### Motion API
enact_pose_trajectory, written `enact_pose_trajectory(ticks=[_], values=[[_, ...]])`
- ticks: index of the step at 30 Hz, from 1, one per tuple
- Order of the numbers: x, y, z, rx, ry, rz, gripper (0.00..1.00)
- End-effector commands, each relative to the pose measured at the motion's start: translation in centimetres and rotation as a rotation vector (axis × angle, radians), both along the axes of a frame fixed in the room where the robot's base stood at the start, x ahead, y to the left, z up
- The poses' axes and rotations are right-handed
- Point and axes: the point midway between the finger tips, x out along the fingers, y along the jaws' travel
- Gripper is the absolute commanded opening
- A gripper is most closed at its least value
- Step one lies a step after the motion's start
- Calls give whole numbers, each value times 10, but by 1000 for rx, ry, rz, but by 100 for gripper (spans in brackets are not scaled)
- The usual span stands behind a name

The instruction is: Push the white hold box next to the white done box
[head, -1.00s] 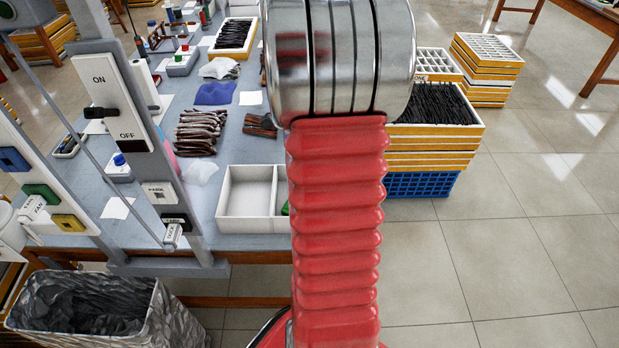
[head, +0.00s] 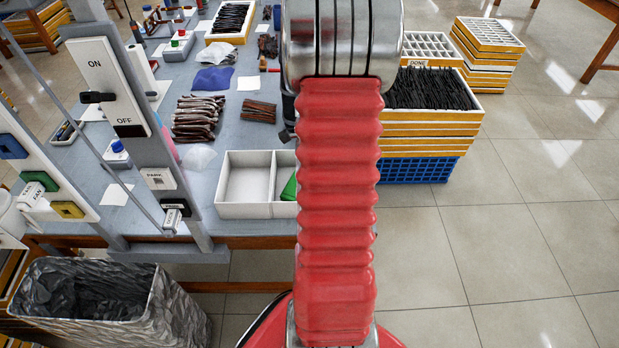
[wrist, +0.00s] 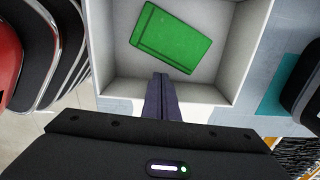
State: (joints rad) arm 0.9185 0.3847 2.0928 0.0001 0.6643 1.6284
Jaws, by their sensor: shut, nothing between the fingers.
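A white open box (head: 222,191) with a divider stands at the table's front right edge in the head view. Part of a green block (head: 289,188) shows in its right compartment. No label on this box is readable, so I cannot confirm it is the hold box. In the wrist view, my gripper (wrist: 160,78) is shut and empty, over the near wall of a white compartment (wrist: 115,75) holding the green block (wrist: 171,42). Contact is unclear. My arm hides the gripper in the head view.
A switch panel (head: 107,88) stands along the table's left side. A filled tray stack (head: 425,133) with a blue crate (head: 415,170) is at right. Brown bundles (head: 197,120) lie behind the box. A lined bin (head: 105,295) stands front left. Right floor is clear.

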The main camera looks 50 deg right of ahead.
Motion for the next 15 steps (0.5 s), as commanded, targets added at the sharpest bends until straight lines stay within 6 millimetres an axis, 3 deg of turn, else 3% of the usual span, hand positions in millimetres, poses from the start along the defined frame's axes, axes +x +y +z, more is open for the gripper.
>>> enact_pose_trajectory(ticks=[15], values=[[-10, -7, 0, 0, 0, -3, 0]])
